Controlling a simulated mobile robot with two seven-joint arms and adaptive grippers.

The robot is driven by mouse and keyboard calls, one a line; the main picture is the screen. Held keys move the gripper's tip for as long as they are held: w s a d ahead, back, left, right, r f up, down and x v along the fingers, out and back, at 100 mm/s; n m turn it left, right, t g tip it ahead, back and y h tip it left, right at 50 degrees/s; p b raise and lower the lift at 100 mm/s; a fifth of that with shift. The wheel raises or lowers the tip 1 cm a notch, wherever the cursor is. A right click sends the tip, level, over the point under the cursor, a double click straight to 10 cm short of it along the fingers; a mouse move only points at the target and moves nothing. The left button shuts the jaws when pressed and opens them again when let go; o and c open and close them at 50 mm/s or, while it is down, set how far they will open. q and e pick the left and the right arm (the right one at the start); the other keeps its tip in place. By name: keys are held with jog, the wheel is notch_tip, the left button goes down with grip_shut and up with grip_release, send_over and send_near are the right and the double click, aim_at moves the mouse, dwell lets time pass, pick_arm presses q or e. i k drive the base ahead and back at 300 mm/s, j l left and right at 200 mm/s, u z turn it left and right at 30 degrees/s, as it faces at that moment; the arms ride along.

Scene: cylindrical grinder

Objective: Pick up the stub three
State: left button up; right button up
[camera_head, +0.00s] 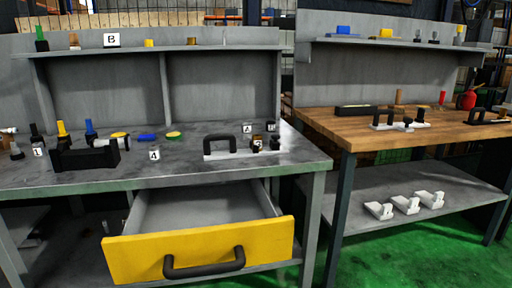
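I cannot make out which object is stub three; no label that I can read shows a 3. On the left grey workbench (185,172), a small piece marked 1 (38,151) stands at the left and one marked 4 (154,154) near the front middle. A piece marked A (247,128) stands at the right behind small dark pieces (273,143), whose markings are too small to read. Neither of my grippers is in view.
The bench's yellow drawer (200,250) stands open and looks empty. A black block (86,155) and a black-handled plate (230,146) sit on the bench. A shelf (190,47) holds a B sign (111,40). A wooden-topped bench (350,124) stands at the right.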

aim_at(257, 139)
jog(key=i+l, duration=0.15)
jog(key=l, duration=0.25)
jog(key=i+l+u, duration=0.15)
jog(key=l, duration=0.3)
jog(key=i+l, duration=0.1)
jog(key=l, duration=0.35)
jog(key=i+l+u, duration=0.15)
jog(key=l, duration=0.25)
jog(key=i+l, duration=0.1)
jog(key=l, duration=0.35)
jog(key=i+l+u, duration=0.1)
jog(key=l, duration=0.4)
